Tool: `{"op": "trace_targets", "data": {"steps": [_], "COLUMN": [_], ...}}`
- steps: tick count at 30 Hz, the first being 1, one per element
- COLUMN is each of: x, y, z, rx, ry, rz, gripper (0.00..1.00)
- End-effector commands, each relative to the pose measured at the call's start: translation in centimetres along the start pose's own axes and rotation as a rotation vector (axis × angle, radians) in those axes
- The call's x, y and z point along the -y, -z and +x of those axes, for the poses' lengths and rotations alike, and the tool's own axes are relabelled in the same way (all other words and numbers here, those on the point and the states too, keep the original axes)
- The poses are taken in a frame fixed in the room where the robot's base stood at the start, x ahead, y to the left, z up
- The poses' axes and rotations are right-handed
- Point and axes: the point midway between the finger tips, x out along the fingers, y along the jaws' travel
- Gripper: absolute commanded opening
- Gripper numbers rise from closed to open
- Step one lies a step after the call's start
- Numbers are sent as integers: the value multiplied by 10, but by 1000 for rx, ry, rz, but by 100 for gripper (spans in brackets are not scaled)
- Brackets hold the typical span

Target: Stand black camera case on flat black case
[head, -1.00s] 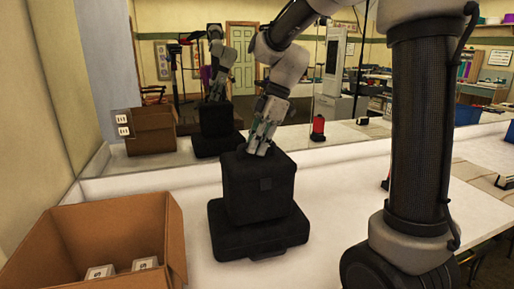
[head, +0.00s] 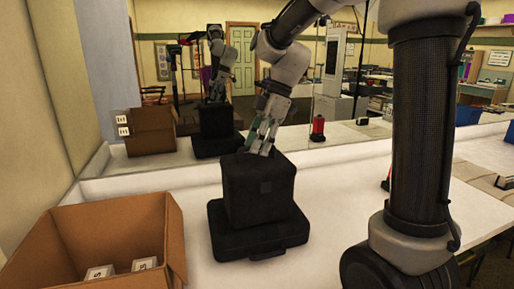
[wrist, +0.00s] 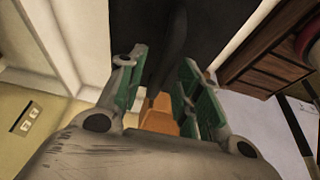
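The black camera case (head: 258,197) stands upright on the flat black case (head: 258,239), which lies on the white tabletop. The flat case's rim shows around its base, with its handle towards the front right. My gripper (head: 261,150) is over the top of the camera case, its fingertips close to the lid. In the wrist view the two green-padded fingers (wrist: 163,62) are spread apart, with the dark case (wrist: 208,22) beyond them. A dark strip, perhaps its handle, shows between the fingers; I see no finger pressed on it.
An open cardboard box (head: 160,225) with small white boxes inside stands at the front left. A mirror behind the table (head: 340,180) reflects the cases, box and arm. A red item (head: 386,184) is partly behind my column.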

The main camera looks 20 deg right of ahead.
Motion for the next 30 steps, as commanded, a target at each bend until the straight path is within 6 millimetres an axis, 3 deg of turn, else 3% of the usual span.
{"op": "trace_targets", "data": {"steps": [12, 22, 26, 30], "x": [0, 6, 35, 93], "y": [0, -2, -14, -43], "z": [-89, -108, -112, -111], "rx": [0, 8, 49, 104], "ry": [-4, -7, -59, -181], "rz": [0, 28, 203, 562], "gripper": [34, 34, 34, 34]}}
